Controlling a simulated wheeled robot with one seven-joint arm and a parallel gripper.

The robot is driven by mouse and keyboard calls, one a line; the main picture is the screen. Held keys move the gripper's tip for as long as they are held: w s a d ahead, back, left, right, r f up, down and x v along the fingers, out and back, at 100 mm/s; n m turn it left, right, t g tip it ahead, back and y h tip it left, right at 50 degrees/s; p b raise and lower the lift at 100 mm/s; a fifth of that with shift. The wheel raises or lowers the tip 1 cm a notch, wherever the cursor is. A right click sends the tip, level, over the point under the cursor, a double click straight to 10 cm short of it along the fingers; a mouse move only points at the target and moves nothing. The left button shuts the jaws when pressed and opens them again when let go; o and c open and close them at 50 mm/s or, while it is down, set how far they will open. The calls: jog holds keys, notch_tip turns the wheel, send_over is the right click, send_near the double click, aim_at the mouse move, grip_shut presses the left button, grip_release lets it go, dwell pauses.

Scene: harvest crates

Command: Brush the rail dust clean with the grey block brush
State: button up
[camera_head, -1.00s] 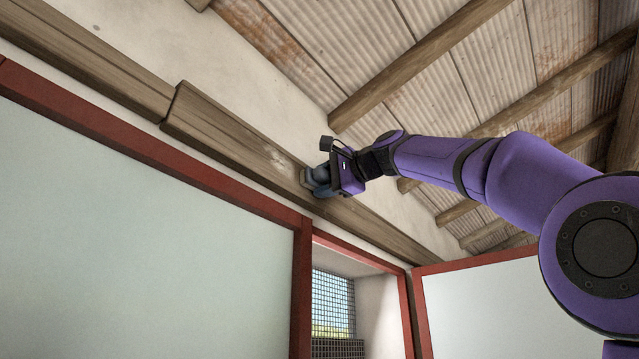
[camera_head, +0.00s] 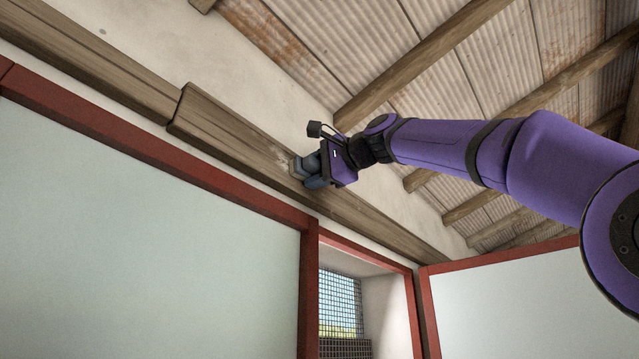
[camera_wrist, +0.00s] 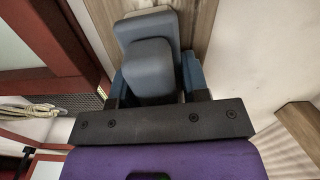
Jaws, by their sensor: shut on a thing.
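My gripper (camera_head: 314,169) is shut on the grey block brush (camera_head: 297,168), up at the wooden rail (camera_head: 230,134) on the wall. In the wrist view the brush (camera_wrist: 150,68) sits between the blue fingers of my gripper (camera_wrist: 155,82), with its far side against or very close to the rail (camera_wrist: 98,14). Contact cannot be told for certain. A pale dust patch (camera_head: 281,160) shows on the rail just left of the brush. Part of the patch may be hidden behind the brush and gripper.
Red-framed pale panels (camera_head: 150,220) stand below the rail. A mesh window (camera_head: 340,305) lies under the gripper. Wooden roof beams (camera_head: 420,65) slope above my arm. In the wrist view a coiled rope (camera_wrist: 30,110) hangs at the left.

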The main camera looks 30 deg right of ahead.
aim_at(277, 159)
jog(key=shift+s+a, duration=0.4)
jog(key=shift+a, duration=0.95)
jog(key=shift+s+a, duration=0.45)
jog(key=shift+a, duration=0.85)
jog(key=shift+s+a, duration=0.4)
jog(key=shift+a, duration=0.95)
jog(key=shift+s, duration=0.1)
jog(key=shift+v, duration=2.9)
jog(key=v, duration=0.3)
